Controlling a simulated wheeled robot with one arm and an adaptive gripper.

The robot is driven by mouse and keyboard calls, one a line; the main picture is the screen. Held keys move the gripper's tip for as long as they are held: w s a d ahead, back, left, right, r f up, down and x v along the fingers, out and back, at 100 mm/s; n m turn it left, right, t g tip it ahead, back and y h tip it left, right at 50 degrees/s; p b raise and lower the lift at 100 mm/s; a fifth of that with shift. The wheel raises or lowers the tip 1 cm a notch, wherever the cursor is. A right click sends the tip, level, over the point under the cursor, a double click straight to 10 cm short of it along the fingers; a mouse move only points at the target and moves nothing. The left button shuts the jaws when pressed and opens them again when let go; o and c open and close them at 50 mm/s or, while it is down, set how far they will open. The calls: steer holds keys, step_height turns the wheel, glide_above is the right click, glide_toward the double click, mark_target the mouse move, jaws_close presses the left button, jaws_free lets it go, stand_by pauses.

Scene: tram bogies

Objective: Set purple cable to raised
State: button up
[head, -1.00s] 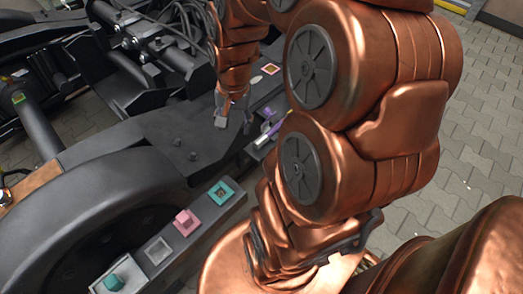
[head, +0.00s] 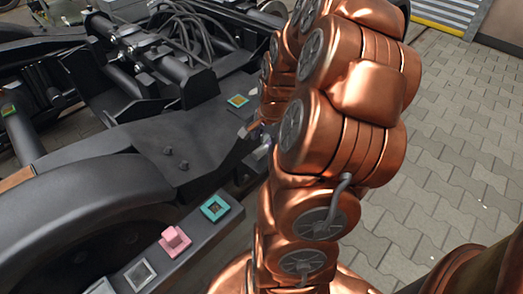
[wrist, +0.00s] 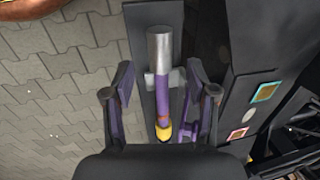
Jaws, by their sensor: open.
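The purple cable (wrist: 163,95) shows in the wrist view as a short rod with a silver cylinder (wrist: 159,48) at its upper end and a yellow ring near its lower end. It lies along a dark bar, with a small grey bracket at its sides. My gripper (wrist: 160,88) is open, with one finger on each side of the cable and a gap to it on both sides. In the head view my arm hides most of the gripper and cable. Whether the cable stands raised or lowered is not clear.
A dark beam carries a teal square frame (head: 215,207), a pink block (head: 175,240) and a grey square frame (head: 140,273). Another square marker (head: 238,101) lies farther back. The black bogie frame (head: 110,150) fills the left. Open paving (head: 440,150) lies to the right.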

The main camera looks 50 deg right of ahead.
mark_target(262, 149)
steer(key=f, duration=0.2)
steer(key=w+f, duration=0.1)
steer(key=f, duration=0.1)
steer(key=shift+f+b, duration=0.4)
steer(key=shift+c, duration=0.2)
jaws_close()
